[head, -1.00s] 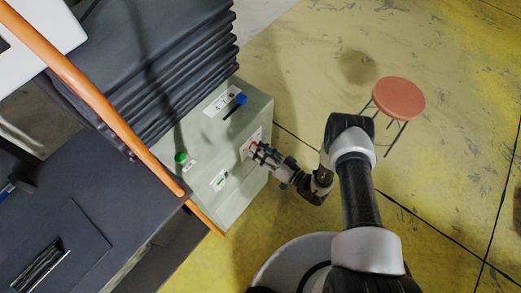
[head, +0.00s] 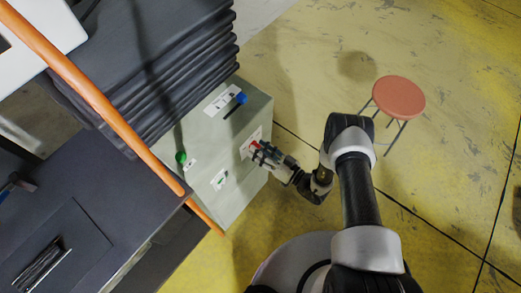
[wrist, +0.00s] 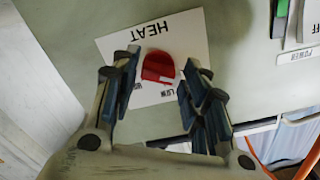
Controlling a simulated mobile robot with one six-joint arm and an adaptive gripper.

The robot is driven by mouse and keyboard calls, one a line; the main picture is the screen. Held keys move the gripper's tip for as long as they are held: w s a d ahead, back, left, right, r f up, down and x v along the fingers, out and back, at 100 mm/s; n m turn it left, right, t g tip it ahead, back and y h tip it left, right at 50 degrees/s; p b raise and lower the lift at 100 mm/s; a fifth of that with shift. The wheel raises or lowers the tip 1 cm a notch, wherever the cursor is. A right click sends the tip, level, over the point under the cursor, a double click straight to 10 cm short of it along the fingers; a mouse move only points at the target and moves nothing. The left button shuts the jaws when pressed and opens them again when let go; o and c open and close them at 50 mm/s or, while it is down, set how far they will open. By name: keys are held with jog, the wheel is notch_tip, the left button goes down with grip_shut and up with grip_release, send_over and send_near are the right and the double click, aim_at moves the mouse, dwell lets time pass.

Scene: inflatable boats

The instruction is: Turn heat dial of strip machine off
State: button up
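The strip machine is the pale grey-green cabinet (head: 215,150) left of centre in the head view. Its red heat dial (wrist: 158,67) sits on a white label (wrist: 110,45) reading HEAT, with LOW below the dial and another word partly hidden by a finger. The dial's narrow tip seems to point down and right, near LOW. My gripper (wrist: 160,75) is open, with one finger on each side of the dial and visible gaps to it. In the head view my gripper (head: 263,154) is at the panel, partly covering the red dial (head: 255,144).
The panel also has a blue control (head: 241,98), a green knob (head: 181,157) and a small green switch (head: 222,181). An orange bar (head: 110,115) runs diagonally beside the machine. A red stool (head: 399,98) stands right on open yellow floor.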

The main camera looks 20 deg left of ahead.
jog(key=shift+o, duration=1)
jog(key=v, duration=1.2)
